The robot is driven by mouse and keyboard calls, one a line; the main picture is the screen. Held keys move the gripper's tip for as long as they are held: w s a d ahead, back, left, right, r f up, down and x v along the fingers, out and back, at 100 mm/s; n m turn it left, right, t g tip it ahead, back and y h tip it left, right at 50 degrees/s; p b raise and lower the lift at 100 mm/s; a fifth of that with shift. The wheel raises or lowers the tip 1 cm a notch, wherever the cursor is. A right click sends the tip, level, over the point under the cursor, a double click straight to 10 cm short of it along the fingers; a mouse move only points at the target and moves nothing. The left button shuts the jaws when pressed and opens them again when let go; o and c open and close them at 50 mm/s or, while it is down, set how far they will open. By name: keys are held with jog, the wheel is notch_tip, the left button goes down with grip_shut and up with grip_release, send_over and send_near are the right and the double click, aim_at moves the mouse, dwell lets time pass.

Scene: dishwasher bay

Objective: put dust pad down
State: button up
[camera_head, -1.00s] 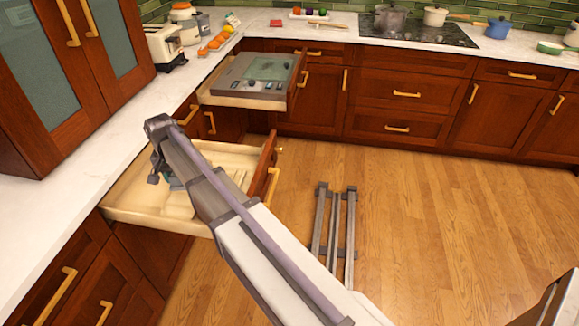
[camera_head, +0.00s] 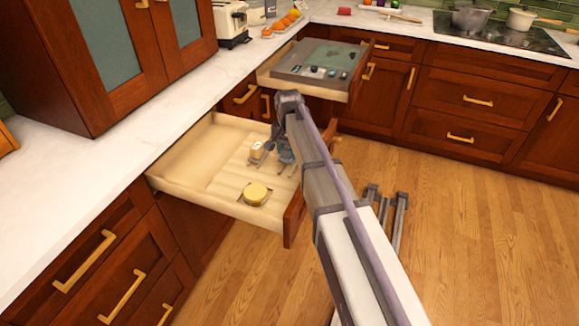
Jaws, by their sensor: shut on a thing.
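My gripper (camera_head: 272,152) hangs below my arm's bent joint, over the right part of the open lower drawer (camera_head: 205,160). It is small in view and partly hidden by the arm. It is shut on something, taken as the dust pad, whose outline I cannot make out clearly. A round yellow item (camera_head: 256,192) with a dark square edge around it is in the drawer's near right part, apart from the gripper.
The drawer's left part is bare. Another open drawer (camera_head: 287,75) behind holds a grey board with small items. The white counter (camera_head: 95,180) runs along the left under a wall cabinet (camera_head: 110,50). Wooden floor (camera_head: 450,230) is open to the right.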

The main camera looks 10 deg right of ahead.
aim_at(289, 157)
notch_tip(289, 157, down, 4)
jog(key=b, duration=0.4)
jog(key=shift+r+p, duration=0.3)
jog(key=shift+f, duration=0.1)
jog(key=o, duration=1)
jog(key=shift+o, duration=0.2)
